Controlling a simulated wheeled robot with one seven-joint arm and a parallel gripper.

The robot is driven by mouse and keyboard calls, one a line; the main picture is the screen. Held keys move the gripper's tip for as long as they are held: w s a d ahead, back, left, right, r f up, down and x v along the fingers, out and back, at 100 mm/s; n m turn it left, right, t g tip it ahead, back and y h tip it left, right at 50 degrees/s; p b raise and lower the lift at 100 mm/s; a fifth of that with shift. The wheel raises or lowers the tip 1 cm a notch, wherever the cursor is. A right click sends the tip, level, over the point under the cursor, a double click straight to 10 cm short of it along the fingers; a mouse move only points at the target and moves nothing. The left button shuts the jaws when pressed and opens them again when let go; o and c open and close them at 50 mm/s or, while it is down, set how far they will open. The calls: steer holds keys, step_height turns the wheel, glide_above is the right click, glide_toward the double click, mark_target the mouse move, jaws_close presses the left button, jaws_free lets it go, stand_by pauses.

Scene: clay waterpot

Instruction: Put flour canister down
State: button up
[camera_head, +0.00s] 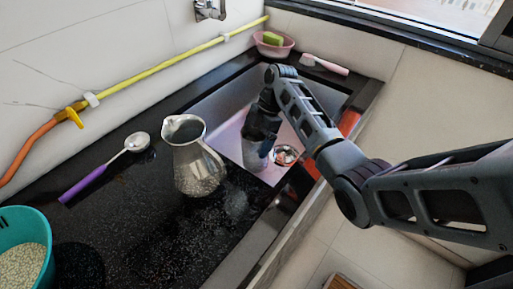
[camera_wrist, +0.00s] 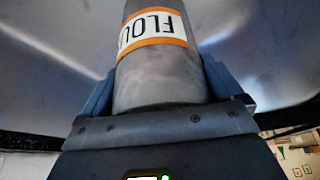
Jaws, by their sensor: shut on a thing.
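The flour canister (camera_wrist: 158,75) is a grey cylinder with a white, orange-edged label reading "FLOU" in the wrist view. My gripper (camera_wrist: 160,88) is shut on it, with one finger on each side. In the head view my gripper (camera_head: 260,128) points down into the metal sink, and the grey canister (camera_head: 256,156) shows below it, inside the sink. I cannot tell whether its base touches the sink floor.
A metal pitcher (camera_head: 196,165) stands on the black counter (camera_head: 150,220) left of the sink (camera_head: 222,108). A purple-handled ladle (camera_head: 95,178) and a teal bowl of grain (camera_head: 20,222) are further left. A pink dish (camera_head: 273,50) and brush (camera_head: 325,64) lie behind the sink.

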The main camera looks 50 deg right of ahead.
steer(key=shift+f, duration=1.8)
steer(key=shift+f, duration=0.1)
steer(key=shift+f, duration=0.1)
steer(key=o, duration=1.4)
steer(key=shift+c, duration=0.2)
steer(key=v, duration=1.2)
